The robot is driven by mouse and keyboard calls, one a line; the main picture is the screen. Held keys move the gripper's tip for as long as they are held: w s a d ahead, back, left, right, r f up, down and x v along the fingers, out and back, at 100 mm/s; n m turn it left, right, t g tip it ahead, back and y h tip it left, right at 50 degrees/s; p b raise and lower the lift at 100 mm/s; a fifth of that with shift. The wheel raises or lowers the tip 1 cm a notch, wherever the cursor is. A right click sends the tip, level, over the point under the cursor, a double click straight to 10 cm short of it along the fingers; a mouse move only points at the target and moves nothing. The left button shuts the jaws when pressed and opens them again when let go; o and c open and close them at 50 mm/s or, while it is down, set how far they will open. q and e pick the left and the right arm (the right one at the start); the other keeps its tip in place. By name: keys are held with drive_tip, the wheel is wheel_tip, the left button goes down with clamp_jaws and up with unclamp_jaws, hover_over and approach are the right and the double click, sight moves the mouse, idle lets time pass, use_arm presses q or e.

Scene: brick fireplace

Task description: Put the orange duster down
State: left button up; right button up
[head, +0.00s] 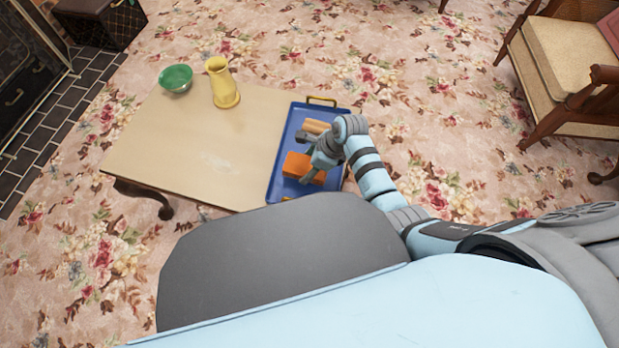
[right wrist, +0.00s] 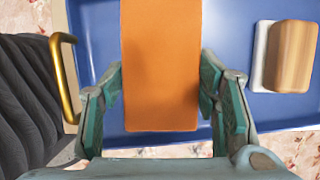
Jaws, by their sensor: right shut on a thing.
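The orange duster (head: 296,165) is a block at the near part of the blue tray (head: 278,178), at the right end of the low table. My right gripper (head: 311,168) is over the tray at the duster. In the right wrist view the duster (right wrist: 160,70) lies between the two fingers of my right gripper (right wrist: 160,100), which are shut on its sides. I cannot tell whether the duster touches the tray floor. My left gripper is not in view.
A wooden block with a white layer (right wrist: 290,56) lies in the tray. A yellow pitcher (head: 222,84) and a green bowl (head: 175,78) stand at the table's far left. The middle of the tabletop (head: 200,150) is clear. A cushioned chair (head: 565,65) stands right.

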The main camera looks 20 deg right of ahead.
wheel_tip(320, 180, down, 4)
drive_tip(key=shift+f+b, duration=0.15)
drive_tip(key=shift+b, duration=1.1)
drive_tip(key=o, duration=1.6)
drive_tip(key=shift+c, duration=0.2)
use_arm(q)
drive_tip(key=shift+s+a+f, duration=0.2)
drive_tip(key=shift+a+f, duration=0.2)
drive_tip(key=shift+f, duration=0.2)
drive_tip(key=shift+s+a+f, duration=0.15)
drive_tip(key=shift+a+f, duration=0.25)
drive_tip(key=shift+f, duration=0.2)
use_arm(e)
drive_tip(key=p+v, duration=0.7)
drive_tip(key=v, duration=0.4)
drive_tip(key=shift+r, duration=0.4)
drive_tip(key=shift+s+d+r+p, duration=0.15)
drive_tip(key=shift+r+p, duration=0.2)
drive_tip(key=shift+p, duration=0.05)
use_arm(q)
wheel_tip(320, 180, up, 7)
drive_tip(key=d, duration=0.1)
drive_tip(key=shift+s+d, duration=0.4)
